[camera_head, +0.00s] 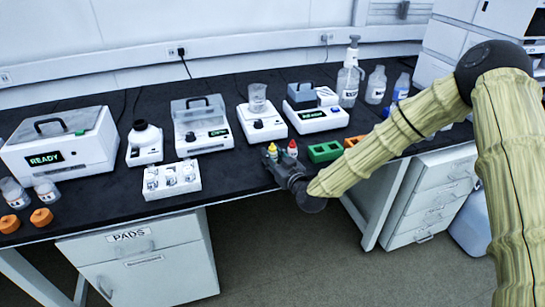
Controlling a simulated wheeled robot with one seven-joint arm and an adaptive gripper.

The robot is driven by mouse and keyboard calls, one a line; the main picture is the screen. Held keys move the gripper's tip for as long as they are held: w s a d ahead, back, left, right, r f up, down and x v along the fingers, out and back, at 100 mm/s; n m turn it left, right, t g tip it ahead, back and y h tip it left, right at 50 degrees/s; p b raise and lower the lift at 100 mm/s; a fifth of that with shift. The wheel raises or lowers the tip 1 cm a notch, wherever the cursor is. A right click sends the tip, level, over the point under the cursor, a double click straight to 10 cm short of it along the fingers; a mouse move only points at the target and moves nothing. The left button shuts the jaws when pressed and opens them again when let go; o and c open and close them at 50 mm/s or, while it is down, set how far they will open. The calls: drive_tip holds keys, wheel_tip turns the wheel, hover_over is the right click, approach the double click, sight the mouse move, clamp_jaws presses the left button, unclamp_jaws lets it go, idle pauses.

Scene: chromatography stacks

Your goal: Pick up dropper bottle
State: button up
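Two small dropper bottles stand close together near the front edge of the black bench. One has a yellow top (272,150) and the other a red top (292,149). My dark gripper (275,163) is at their near side, at the bench's front edge, reaching in from the right. It covers the lower parts of both bottles. The fingers are small and dark against the black bench. I cannot tell whether they are apart or closed, or whether they touch a bottle.
A green block (324,152) and an orange block (353,141) sit right of the bottles. A white rack (171,180) is to the left. White instruments, including a hotplate with a beaker (257,97), line the back.

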sight(273, 148)
drive_tip(key=shift+r, duration=0.6)
drive_tip(key=shift+s+d+r, duration=0.1)
drive_tip(key=shift+s+r, duration=0.15)
drive_tip(key=shift+r, duration=0.35)
drive_tip(key=shift+s+d+r, duration=0.1)
drive_tip(key=shift+s+r, duration=0.1)
drive_tip(key=shift+r, duration=0.35)
drive_tip(key=s+a+b+v, duration=0.1)
drive_tip(key=a+v, duration=0.1)
drive_tip(key=v, duration=1.3)
drive_tip(key=shift+r, duration=0.35)
drive_tip(key=shift+f, duration=0.1)
